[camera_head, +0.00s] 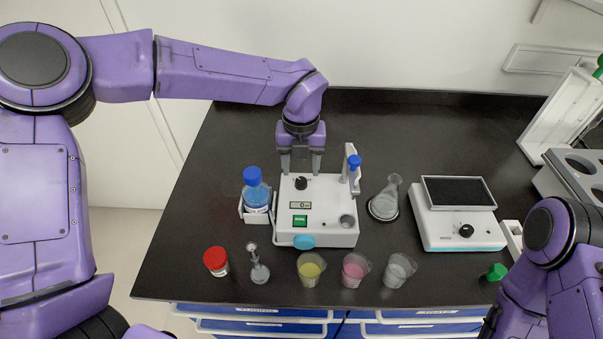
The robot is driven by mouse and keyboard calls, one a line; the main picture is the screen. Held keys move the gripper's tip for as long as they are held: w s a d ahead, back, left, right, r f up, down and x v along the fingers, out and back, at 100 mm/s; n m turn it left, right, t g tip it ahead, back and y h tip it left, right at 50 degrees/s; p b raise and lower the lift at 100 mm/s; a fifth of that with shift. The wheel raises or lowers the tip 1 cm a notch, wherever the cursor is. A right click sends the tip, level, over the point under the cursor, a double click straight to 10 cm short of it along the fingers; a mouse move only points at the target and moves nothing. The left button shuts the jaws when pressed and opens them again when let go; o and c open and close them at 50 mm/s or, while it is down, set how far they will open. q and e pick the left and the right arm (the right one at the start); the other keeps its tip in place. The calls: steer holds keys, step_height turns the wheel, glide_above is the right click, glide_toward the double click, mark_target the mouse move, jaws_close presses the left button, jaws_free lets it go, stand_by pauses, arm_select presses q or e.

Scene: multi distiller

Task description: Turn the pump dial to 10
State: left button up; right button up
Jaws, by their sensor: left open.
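The white pump unit (326,226) stands in the middle of the black bench. Its black dial (301,183) sits near the top left of its face, above a small display (300,205) that seems to read 0 and a green button (300,221). My left gripper (300,168) points down at the back edge of the unit, just behind the dial. Its two fingers are apart and nothing shows between them. Whether the fingertips touch the unit cannot be told. My right arm is at the lower right; its gripper is out of the picture.
A blue-capped bottle (256,192) stands close left of the pump, and a blue-topped tube (354,170) at its back right. A flask (385,200) and a white device (457,229) stand right. Several cups, including a yellow one (311,272), line the front.

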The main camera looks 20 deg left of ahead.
mark_target(301, 180)
arm_select(q)
step_height(301, 180, down, 4)
steer(key=shift+f, duration=0.1)
steer(key=c, duration=1.1)
steer(key=shift+o, duration=0.2)
steer(key=shift+p, duration=0.35)
steer(key=m+p, duration=0.1)
steer(key=m, duration=0.1)
steer(key=m+p, duration=0.2)
steer(key=shift+r, duration=0.3)
steer(key=shift+f+m+p, duration=0.1)
steer(key=shift+m+p, duration=1.45)
steer(key=shift+m, duration=0.75)
steer(key=o, duration=1.1)
steer(key=shift+f, duration=0.1)
steer(key=shift+c, duration=0.2)
